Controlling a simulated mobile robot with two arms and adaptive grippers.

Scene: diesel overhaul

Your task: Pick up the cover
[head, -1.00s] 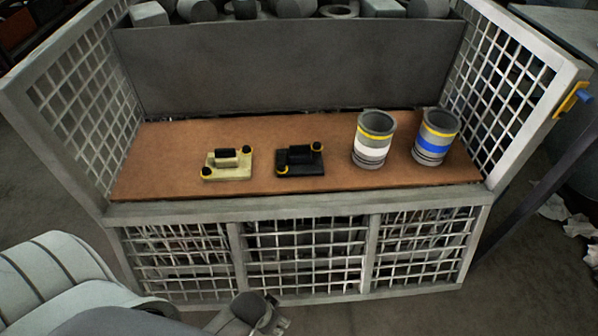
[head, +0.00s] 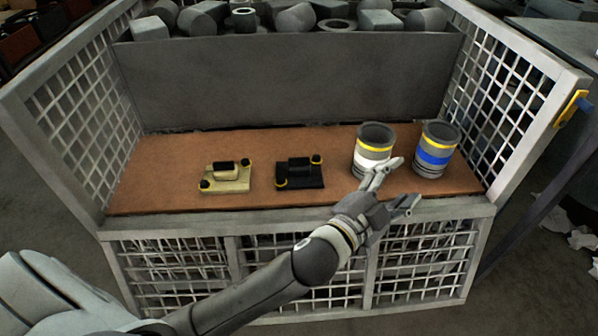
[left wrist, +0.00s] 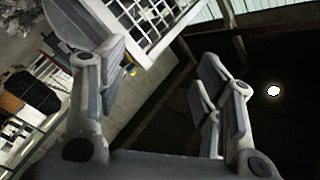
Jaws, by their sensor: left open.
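Two small plates with black handles that look like covers lie on the brown shelf: a beige cover (head: 228,177) at left and a black cover (head: 300,172) to its right. Each has dark and yellow round parts at its corners. My left gripper (head: 400,184) reaches in over the front rail, to the right of both covers and apart from them. Its fingers are spread and empty, in front of the white-banded cylinder. In the left wrist view my left gripper (left wrist: 160,95) shows open fingers with no cover between them. My right gripper is not in view.
A grey cylinder with yellow and white bands (head: 375,138) and one with yellow and blue bands (head: 436,150) stand upright at right. The brown shelf (head: 150,190) is bare at left. Mesh walls and a grey back panel (head: 290,80) enclose it; grey parts lie behind.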

